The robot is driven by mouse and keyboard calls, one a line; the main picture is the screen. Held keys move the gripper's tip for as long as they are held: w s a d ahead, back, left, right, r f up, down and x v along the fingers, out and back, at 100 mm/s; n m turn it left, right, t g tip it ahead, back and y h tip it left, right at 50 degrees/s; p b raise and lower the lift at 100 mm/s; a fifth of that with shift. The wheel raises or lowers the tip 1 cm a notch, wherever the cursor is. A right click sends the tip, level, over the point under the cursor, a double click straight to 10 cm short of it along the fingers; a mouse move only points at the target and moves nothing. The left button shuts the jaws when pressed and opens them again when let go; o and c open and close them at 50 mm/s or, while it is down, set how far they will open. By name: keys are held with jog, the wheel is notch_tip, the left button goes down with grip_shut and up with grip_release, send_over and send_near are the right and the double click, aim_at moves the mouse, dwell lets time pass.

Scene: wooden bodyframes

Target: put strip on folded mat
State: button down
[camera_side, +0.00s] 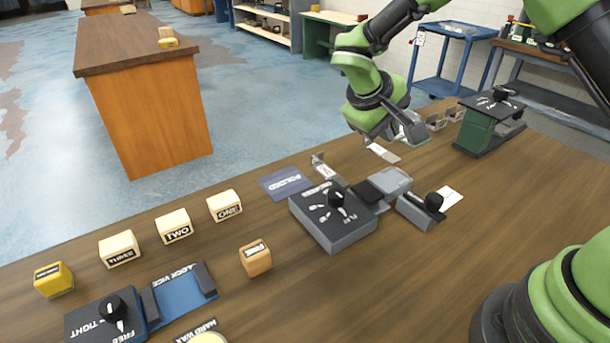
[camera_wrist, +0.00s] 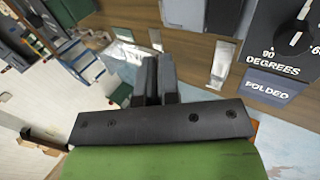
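The blue folded mat (camera_side: 285,183), marked FOLDED, lies flat at the table's far edge; it also shows at the right of the wrist view (camera_wrist: 270,87). A light metal strip (camera_side: 326,170) with a raised end lies just right of it and shows in the wrist view (camera_wrist: 222,62). A second pale strip (camera_side: 383,153) lies farther right, also in the wrist view (camera_wrist: 155,38). I cannot tell which is the task's strip. My gripper (camera_wrist: 158,82) has its fingers together with nothing visible between them. In the side view it is above the second strip, its fingertips partly hidden.
A dark dial box (camera_side: 333,218) stands right of the mat, with a grey clamp-like device (camera_side: 390,183) beside it. A green stand (camera_side: 490,125) is at the right. Wooden number blocks (camera_side: 174,226) and a blue vice (camera_side: 180,293) are at the left. The right foreground table is clear.

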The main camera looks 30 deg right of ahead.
notch_tip(320, 180, up, 4)
jog(key=shift+f, duration=0.2)
jog(key=w+a+f+n+t+y, duration=0.1)
jog(key=w+a+f+n+t, duration=0.1)
jog(key=w+a+n+t, duration=0.45)
jog(key=r+n+y, duration=0.2)
jog(key=n+y, duration=0.4)
jog(key=n, duration=0.5)
send_over(293, 185)
jog(key=s, duration=0.2)
jog(key=shift+n, duration=0.25)
notch_tip(293, 185, down, 18)
jog(key=shift+s+r, duration=0.1)
jog(key=shift+r, duration=0.1)
jog(key=c, duration=1.6)
grip_release()
jog(key=shift+r, duration=0.1)
